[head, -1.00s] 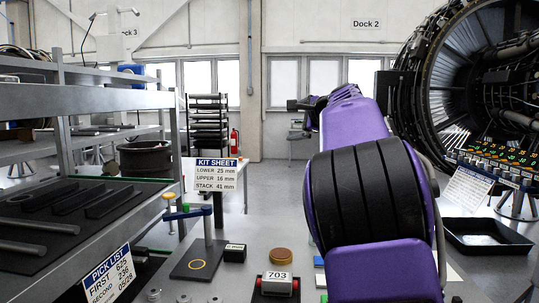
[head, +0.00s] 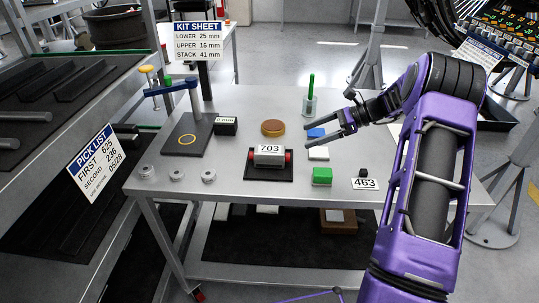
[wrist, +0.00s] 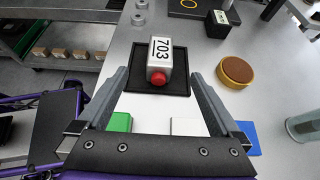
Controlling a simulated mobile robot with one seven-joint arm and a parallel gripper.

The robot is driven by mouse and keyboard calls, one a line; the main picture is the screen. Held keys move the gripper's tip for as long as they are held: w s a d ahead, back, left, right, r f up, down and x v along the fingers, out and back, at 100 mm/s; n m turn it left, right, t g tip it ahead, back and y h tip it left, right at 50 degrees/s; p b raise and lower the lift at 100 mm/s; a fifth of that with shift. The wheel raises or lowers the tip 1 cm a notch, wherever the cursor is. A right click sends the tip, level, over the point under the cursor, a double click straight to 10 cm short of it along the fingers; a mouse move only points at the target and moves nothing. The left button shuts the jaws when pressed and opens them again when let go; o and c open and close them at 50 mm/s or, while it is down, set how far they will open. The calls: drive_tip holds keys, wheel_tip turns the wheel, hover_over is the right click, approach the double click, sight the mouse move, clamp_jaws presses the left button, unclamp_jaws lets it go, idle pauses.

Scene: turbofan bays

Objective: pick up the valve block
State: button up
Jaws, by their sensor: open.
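The likely valve block (head: 269,155) is a grey block with red ends and a 703 label. It lies on a black mat (head: 250,175) on the grey table. In the wrist view the 703 block (wrist: 161,55) shows ahead between the fingers, with one red end towards me. My gripper (head: 307,124) is open and empty, above the table to the right of the block and apart from it. Its two fingers also frame the block in the wrist view (wrist: 160,76).
Near the block are a brown-topped disc (head: 273,127), a green block (head: 322,176), a blue piece (head: 316,132), a white piece (head: 318,153) and a 463 card (head: 365,184). A blue-armed stand (head: 195,95) rises at left. A shelf rack (head: 60,110) borders the table's left.

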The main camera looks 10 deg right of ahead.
sight(273, 149)
drive_tip(key=x, duration=1.4)
drive_tip(key=shift+w+a+f, duration=0.1)
drive_tip(key=shift+a+f, duration=0.15)
drive_tip(key=shift+a, duration=0.05)
clamp_jaws()
drive_tip(key=shift+r, duration=0.1)
